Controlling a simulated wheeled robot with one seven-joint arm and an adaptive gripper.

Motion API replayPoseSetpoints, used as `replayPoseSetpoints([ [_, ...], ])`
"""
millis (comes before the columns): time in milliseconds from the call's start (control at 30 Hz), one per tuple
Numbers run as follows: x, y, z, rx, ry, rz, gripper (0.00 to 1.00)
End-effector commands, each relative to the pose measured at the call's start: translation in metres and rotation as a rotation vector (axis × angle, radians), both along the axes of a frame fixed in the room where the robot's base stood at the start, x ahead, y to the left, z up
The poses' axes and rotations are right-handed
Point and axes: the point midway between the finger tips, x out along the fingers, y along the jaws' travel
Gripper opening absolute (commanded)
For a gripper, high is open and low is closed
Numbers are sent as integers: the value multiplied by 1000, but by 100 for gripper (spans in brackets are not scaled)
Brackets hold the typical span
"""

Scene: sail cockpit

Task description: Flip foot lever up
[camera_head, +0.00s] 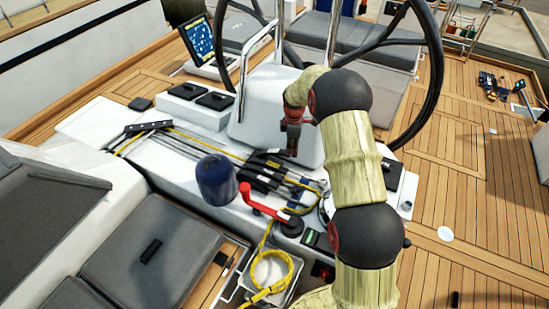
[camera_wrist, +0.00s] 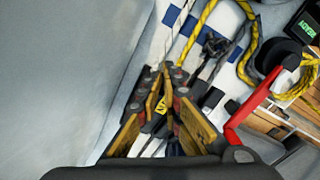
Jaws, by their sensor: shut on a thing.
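My gripper (camera_head: 292,148) reaches down over the white console beside the rope clutches (camera_head: 262,176). In the wrist view my gripper (camera_wrist: 173,80) has its fingertips close together on a small part among the ropes and clutches. The part is mostly hidden between the fingers, with a little yellow marking showing, and seems to be the foot lever. Its angle cannot be told. In the head view the fingers hide the spot they hold.
A red winch handle (camera_head: 262,205) lies to the front, beside a blue covered winch (camera_head: 215,180). Yellow rope (camera_head: 265,284) hangs in coils below. A white pedestal (camera_head: 262,108) and steering wheel (camera_head: 432,75) stand behind my gripper. Open teak deck (camera_head: 470,160) lies right.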

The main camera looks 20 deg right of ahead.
Motion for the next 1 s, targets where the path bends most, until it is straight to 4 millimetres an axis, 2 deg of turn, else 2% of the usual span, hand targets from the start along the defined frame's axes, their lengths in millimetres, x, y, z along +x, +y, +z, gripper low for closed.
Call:
replayPoseSetpoints([
  [333, 3, 5, -1, 4, -4, 2, 0],
  [700, 11, 16, 11, 4, -3, 4, 0],
  [1000, 10, 14, 12, 2, -1, 2, 0],
])
